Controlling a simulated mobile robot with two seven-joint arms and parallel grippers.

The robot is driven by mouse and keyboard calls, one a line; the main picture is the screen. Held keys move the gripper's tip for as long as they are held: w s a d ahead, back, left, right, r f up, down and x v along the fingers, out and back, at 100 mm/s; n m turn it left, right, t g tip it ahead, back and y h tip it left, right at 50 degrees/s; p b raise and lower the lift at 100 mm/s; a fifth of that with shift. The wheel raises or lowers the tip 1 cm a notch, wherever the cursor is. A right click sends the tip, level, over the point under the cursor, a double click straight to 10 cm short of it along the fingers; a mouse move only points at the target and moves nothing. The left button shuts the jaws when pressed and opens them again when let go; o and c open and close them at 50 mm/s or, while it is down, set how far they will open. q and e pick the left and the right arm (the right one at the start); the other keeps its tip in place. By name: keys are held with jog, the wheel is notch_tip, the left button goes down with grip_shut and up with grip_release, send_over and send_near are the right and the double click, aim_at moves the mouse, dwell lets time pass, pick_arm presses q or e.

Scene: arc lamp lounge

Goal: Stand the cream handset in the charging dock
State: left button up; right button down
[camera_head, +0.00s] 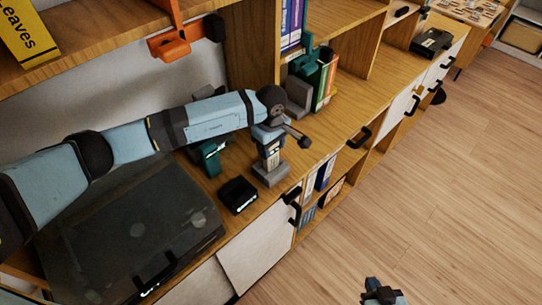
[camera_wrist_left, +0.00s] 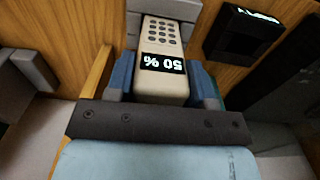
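The cream handset (camera_head: 271,150) stands upright with its lower end at the grey charging dock (camera_head: 271,174) on the wooden cabinet top. In the left wrist view the handset (camera_wrist_left: 162,60) shows its keypad and a dark "50 %" display, and its keypad end meets the grey dock (camera_wrist_left: 165,8). I cannot tell how deep it sits in the dock. My left gripper (camera_wrist_left: 163,82) has a blue finger against each side of the handset, near the display end. My right gripper (camera_head: 382,294) shows only partly at the bottom of the head view, over the floor, away from the dock.
A black box (camera_head: 238,194) with a small lit display stands beside the dock. A turntable-like dark case (camera_head: 135,235) fills the left of the cabinet top. Green and grey bookends (camera_head: 299,95) with books stand behind. The cabinet's front edge is close to the dock.

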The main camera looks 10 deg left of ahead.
pick_arm(q)
jog(key=r, duration=0.6)
jog(key=r+b, duration=0.1)
jog(key=r, duration=0.2)
jog(key=shift+s+a+r, duration=0.15)
jog(key=shift+s+r, duration=0.15)
jog(key=shift+r, duration=0.05)
jog(key=s+a+p, duration=0.4)
jog(key=s+a, duration=0.2)
jog(key=s, duration=0.4)
jog(key=f, duration=0.3)
jog(key=f+p, duration=0.1)
jog(key=f, duration=0.2)
jog(key=a+f, duration=0.1)
jog(key=f, duration=0.2)
jog(key=shift+s+f+p, duration=0.1)
jog(key=shift+f+p, duration=0.2)
jog(key=shift+p, duration=0.1)
jog(key=o, duration=0.9)
jog(key=shift+o, duration=0.2)
